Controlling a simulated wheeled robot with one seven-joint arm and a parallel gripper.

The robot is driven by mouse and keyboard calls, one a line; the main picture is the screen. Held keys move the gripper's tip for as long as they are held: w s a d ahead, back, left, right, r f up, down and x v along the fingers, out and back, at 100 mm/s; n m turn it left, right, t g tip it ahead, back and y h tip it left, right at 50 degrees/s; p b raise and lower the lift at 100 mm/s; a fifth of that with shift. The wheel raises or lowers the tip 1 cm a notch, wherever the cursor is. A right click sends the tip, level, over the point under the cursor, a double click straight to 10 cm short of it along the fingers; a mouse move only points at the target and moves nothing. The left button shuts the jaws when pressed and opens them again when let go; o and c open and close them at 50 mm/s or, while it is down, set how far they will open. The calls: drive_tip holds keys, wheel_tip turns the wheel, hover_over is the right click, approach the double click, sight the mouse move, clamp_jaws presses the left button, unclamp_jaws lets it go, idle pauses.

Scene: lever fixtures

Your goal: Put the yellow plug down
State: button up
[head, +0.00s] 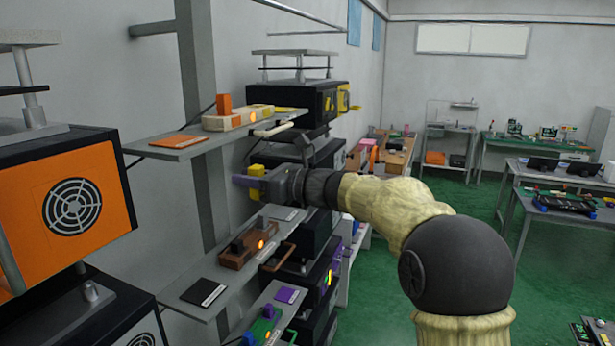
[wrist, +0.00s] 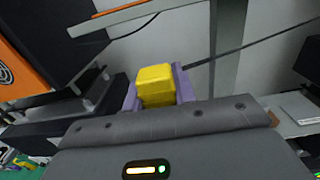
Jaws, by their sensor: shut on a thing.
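The yellow plug (head: 256,171) is held between the purple fingers of my gripper (head: 246,182). In the wrist view the yellow plug (wrist: 156,86) sits between both fingers, its top face clear and its lower part hidden by the gripper body. My gripper is shut on it, in the air between the upper shelf (head: 190,145) and the lower shelf (head: 215,292).
The lower shelf carries a brown block (head: 240,250) with a dark plug and a black pad (head: 203,292). Below it are a green block (head: 262,328) and a purple pad (head: 287,295). A grey post (head: 195,90) stands behind the shelves. An orange-fronted machine (head: 75,200) is at left.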

drive_tip(key=w+d+f+m+t+b, duration=0.15)
drive_tip(key=d+f, duration=0.45)
drive_tip(key=f, duration=0.6)
drive_tip(key=w+d+f+h, duration=0.1)
drive_tip(key=w+d+f, duration=0.1)
drive_tip(key=d+f, duration=0.8)
drive_tip(key=w+d+f+m+t+b, duration=0.1)
drive_tip(key=w+d+f, duration=0.15)
drive_tip(key=f, duration=1.25)
drive_tip(key=s+d+f+m+t+h+b, duration=0.1)
drive_tip(key=s+d+f+m+t+h, duration=0.2)
drive_tip(key=f, duration=0.6)
drive_tip(key=s+d+f+m+t+h+b, duration=0.1)
drive_tip(key=s+d+f+m+t+h, duration=0.1)
drive_tip(key=s+d+f+m+h, duration=0.2)
drive_tip(key=s+d+f+m+t+h+b, duration=0.1)
drive_tip(key=s+d+f+m+t+h, duration=0.2)
drive_tip(key=s+d+f+h, duration=0.5)
drive_tip(key=s+d+f+m, duration=0.1)
drive_tip(key=s+f, duration=0.4)
drive_tip(key=f, duration=0.2)
drive_tip(key=shift+f+t+h, duration=0.3)
drive_tip(key=shift+t, duration=0.05)
drive_tip(key=shift+w, duration=0.1)
drive_tip(key=w+a+r, duration=0.4)
drive_tip(key=a+r, duration=0.1)
drive_tip(key=a, duration=0.2)
drive_tip(key=shift+w+r, duration=0.15)
drive_tip(key=shift+r, duration=0.05)
